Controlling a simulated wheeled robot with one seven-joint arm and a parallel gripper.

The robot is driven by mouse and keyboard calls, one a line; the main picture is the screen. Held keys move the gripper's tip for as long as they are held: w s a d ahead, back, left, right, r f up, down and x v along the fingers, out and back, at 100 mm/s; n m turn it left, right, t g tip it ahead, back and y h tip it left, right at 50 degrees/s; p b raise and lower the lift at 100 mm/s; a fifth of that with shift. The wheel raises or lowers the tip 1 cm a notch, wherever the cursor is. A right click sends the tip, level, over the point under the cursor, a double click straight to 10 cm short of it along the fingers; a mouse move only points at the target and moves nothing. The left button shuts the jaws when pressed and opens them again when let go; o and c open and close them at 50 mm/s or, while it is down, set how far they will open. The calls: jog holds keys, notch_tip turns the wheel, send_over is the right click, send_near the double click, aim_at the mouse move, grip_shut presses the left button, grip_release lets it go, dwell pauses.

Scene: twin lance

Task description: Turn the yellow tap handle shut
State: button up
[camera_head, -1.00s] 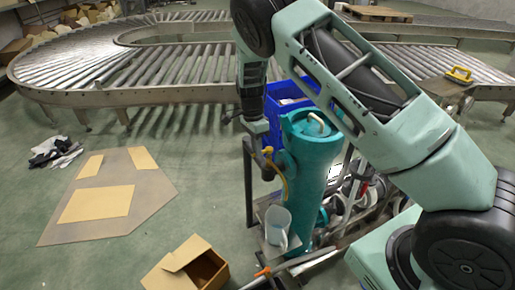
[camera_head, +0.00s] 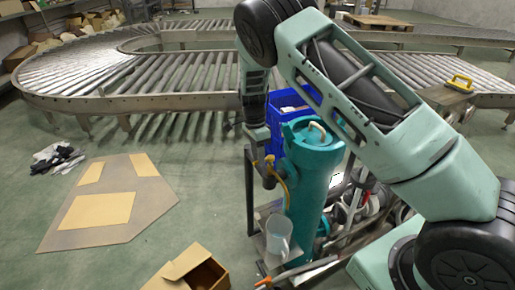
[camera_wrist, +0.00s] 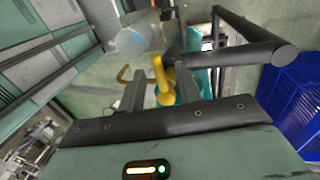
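The yellow tap handle (camera_wrist: 159,76) stands between the two dark fingers of my gripper (camera_wrist: 160,82) in the wrist view. Gaps show on both sides of it, so my gripper looks open around the handle. In the head view my gripper (camera_head: 261,158) reaches down beside the tap, and the yellow handle (camera_head: 269,160) shows only in part. The tap is on the left side of a tall teal cylinder (camera_head: 313,180). A yellow curved spout (camera_head: 284,188) hangs below it. A translucent jug (camera_head: 279,236) stands underneath and also shows in the wrist view (camera_wrist: 138,38).
A dark post (camera_head: 249,190) stands close left of the tap; dark bars (camera_wrist: 245,48) cross the wrist view at right. A blue crate (camera_head: 287,100) is behind the cylinder. An open cardboard box (camera_head: 185,268) lies in front. Floor at left is mostly clear around flat cardboard (camera_head: 150,220).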

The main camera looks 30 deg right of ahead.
jog(key=w+r+b, duration=0.3)
jog(key=r, duration=1.4)
jog(key=shift+w, duration=0.2)
jog(key=shift+s, duration=0.1)
jog(key=s+a+r+n+y, duration=0.1)
jog(key=s+a+n, duration=0.65)
jog(key=s, duration=0.25)
jog(key=s+a+r+n+y, duration=0.1)
jog(key=s+a+r+n, duration=0.1)
jog(key=s+a+n, duration=0.55)
jog(key=s+a+f+n+t+h, duration=0.1)
jog(key=s+n, duration=0.9)
jog(key=s, duration=1.2)
notch_tip(320, 180, down, 2)
jog(key=shift+n+t, duration=0.4)
jog(key=shift+t, duration=0.2)
